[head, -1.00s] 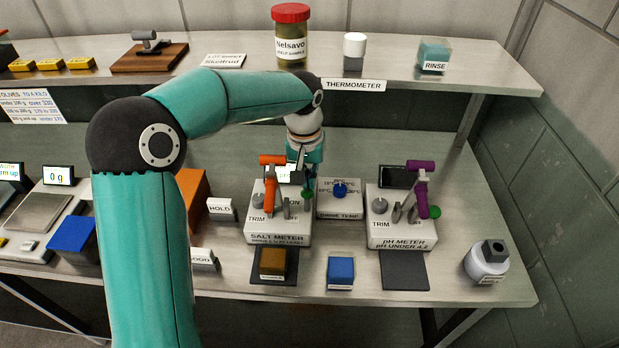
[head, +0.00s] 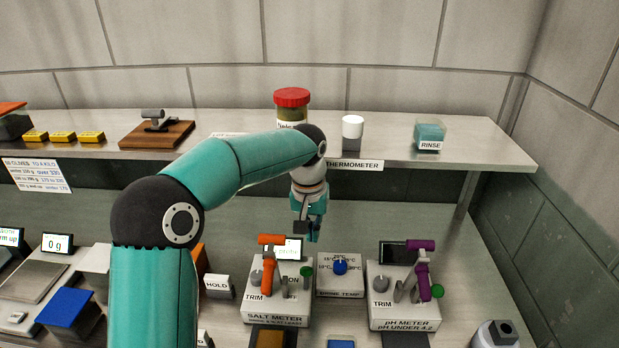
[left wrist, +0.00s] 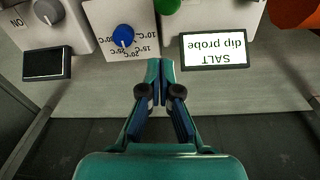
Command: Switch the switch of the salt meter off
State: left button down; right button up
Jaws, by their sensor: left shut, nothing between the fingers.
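The salt meter (head: 277,302) is a white box with a grey trim knob, an orange-handled probe (head: 268,262) and a green knob (head: 306,271). A small grey switch lever (head: 285,288) stands beside the word ON; its exact tilt is too small to tell. The meter's lit screen (left wrist: 216,50) reads "SALT dip probe", upside down in the left wrist view. My left gripper (head: 313,238) is behind the meter, just right of its screen, pointing down. In the left wrist view the gripper (left wrist: 160,66) is shut and empty. My right gripper is not in view.
The brine temp box with a blue dial (head: 340,267) stands right of the salt meter. Further right is the pH meter (head: 403,310) with a purple-handled probe (head: 421,262) and dark screen. A shelf (head: 400,156) runs above and behind. A HOLD sign (head: 217,285) stands at left.

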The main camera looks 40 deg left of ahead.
pick_arm(q)
notch_tip(320, 180, up, 15)
jog(key=s+p, duration=0.1)
jog(key=shift+s+p, duration=0.25)
jog(key=shift+p, duration=0.1)
jog(key=shift+a, duration=0.1)
jog(key=shift+w+a+f+b, duration=0.25)
jog(key=shift+w+f, duration=0.05)
jog(key=shift+f, duration=0.3)
jog(key=shift+w+a+f+b, duration=0.2)
jog(key=shift+w+f, duration=0.1)
jog(key=shift+f, duration=0.3)
